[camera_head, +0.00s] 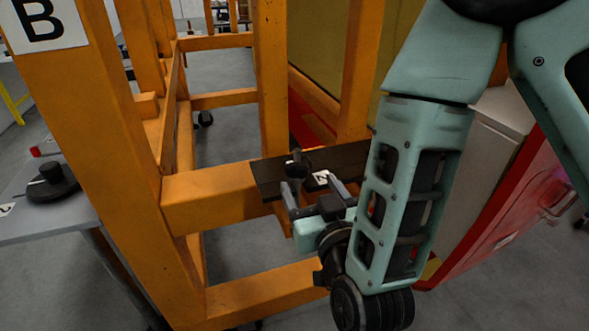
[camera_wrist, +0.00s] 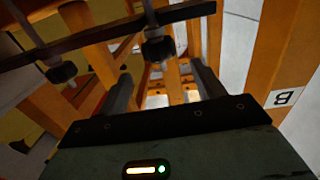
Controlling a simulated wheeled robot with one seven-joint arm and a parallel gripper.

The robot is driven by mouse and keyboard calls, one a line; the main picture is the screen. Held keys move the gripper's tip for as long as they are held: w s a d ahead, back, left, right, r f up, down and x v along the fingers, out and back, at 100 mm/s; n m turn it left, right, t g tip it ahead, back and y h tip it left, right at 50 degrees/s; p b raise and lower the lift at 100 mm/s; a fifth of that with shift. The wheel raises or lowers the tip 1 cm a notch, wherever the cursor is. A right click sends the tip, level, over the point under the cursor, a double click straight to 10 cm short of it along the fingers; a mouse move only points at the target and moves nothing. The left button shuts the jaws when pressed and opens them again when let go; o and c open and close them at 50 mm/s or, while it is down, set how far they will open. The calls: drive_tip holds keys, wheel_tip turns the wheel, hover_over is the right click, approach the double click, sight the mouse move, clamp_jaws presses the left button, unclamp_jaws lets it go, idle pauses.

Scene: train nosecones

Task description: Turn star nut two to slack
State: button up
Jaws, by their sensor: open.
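A dark plate (camera_head: 268,181) is fixed on the orange frame, with a dark star nut (camera_head: 298,167) and a small white label (camera_head: 321,177) on it. The label's mark is too small to read surely. My gripper (camera_head: 311,186) is open in front of the plate, its two fingers apart and pointing toward it. In the wrist view, a dark star nut (camera_wrist: 158,48) on a rod lies ahead of the gap between the fingers (camera_wrist: 160,72), apart from both. A second nut (camera_wrist: 62,72) hangs farther left on the same dark bar (camera_wrist: 105,33). I cannot tell the nuts' numbers.
Orange posts and beams (camera_head: 215,198) surround the plate. A sign B (camera_head: 42,22) is on the left post. A grey table (camera_head: 45,220) with a dark round object (camera_head: 52,184) stands left. A red and white body (camera_head: 500,210) stands right, behind my arm.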

sight(299, 164)
drive_tip(key=p+x, duration=0.2)
drive_tip(key=x, duration=0.9)
drive_tip(key=c, duration=1)
